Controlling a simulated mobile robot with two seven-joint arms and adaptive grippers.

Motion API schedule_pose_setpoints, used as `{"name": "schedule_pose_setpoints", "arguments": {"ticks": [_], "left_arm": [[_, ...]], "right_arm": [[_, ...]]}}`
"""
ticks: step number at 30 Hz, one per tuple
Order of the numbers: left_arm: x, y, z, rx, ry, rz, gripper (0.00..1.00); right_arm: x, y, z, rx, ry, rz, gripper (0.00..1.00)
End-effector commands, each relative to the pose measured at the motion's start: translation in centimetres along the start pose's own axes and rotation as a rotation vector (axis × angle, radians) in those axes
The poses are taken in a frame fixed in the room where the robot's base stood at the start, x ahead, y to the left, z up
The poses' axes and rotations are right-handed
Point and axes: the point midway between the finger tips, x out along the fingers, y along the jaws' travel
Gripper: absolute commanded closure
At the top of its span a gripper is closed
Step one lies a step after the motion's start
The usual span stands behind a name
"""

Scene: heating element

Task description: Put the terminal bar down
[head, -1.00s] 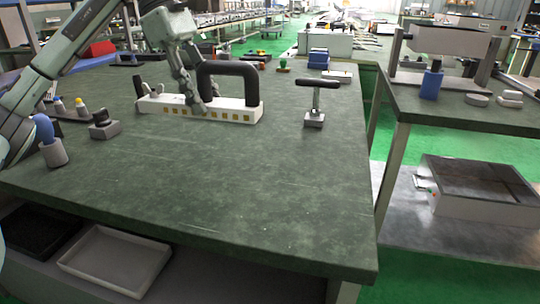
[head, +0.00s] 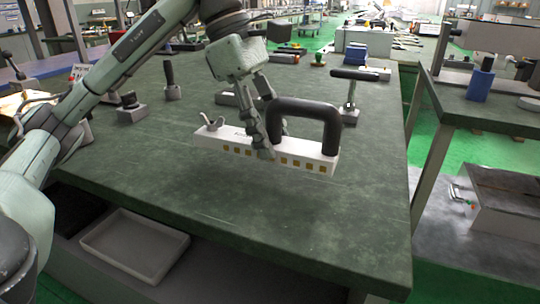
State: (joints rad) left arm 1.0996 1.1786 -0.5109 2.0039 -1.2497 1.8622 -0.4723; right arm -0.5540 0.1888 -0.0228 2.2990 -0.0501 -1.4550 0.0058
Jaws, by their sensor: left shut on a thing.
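The terminal bar (head: 308,158) is a long white block with a row of brass-coloured squares along its front face and a black arched handle. In the head view it is over the middle of the green workbench (head: 270,225). My left gripper (head: 268,150) comes down from above and is shut on the bar beside the left foot of the handle, its fingers hiding part of the bar. I cannot tell whether the bar touches the bench top or is slightly above it. My right gripper is not in view.
A T-handled tool (head: 350,100) stands behind the bar to the right. Small grey parts, such as a block with a knob (head: 130,108), stand at the back left. The bench front is clear. A white tray (head: 135,245) lies on the lower shelf.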

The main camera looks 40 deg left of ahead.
Motion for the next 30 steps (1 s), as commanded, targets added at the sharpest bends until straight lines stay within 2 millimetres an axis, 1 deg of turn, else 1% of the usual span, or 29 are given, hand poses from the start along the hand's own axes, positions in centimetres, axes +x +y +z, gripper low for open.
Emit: {"name": "schedule_pose_setpoints", "arguments": {"ticks": [2,9,12,16,23,24,28,30], "left_arm": [[0.5,-0.1,-0.2,-0.002,0.000,-0.001,0.95],[3.5,-0.1,-1.5,-0.003,0.002,-0.002,0.95],[3.7,0.0,-1.5,-0.002,-0.001,0.001,0.95],[3.6,0.0,-1.5,-0.001,-0.001,0.001,0.95],[4.0,0.0,-1.6,-0.001,-0.001,0.001,0.95],[3.9,0.0,-1.6,-0.001,0.000,0.000,0.53],[3.9,0.0,-1.6,-0.001,0.000,0.000,0.37],[3.9,0.0,-1.6,-0.001,0.000,0.000,0.37]], "right_arm": [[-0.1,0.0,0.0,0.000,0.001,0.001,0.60],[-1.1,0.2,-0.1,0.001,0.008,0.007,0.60],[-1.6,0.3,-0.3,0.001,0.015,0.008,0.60],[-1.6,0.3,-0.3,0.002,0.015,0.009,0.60],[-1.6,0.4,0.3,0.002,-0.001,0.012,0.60],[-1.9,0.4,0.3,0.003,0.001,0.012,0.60],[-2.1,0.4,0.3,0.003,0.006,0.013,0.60],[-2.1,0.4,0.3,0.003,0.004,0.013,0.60]]}}
